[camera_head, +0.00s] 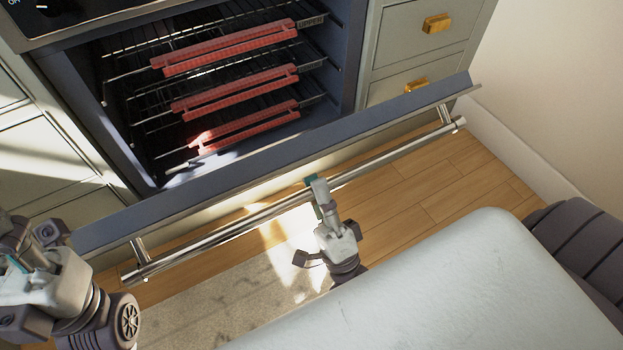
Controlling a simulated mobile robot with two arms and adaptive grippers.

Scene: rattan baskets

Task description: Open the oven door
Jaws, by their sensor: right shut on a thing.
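The oven door (270,155) is tilted open, its dark blue top edge standing out from the oven (345,65). Its long silver handle bar (400,153) runs along the front on two brackets. My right gripper (317,190) is shut on the handle near its middle, with a teal pad showing at the bar. My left gripper (22,258) is at the lower left, close to the left end of the door. Its fingertips are not clear, so I cannot tell whether it is open. The lower front face of the door is hidden from above.
Wire racks with red edge guards (235,90) sit inside the oven. Drawers with brass pulls (437,23) are at the right, and a cabinet (40,150) is at the left. A beige rug (215,305) and wooden floor (440,190) lie below. A white wall is at the right.

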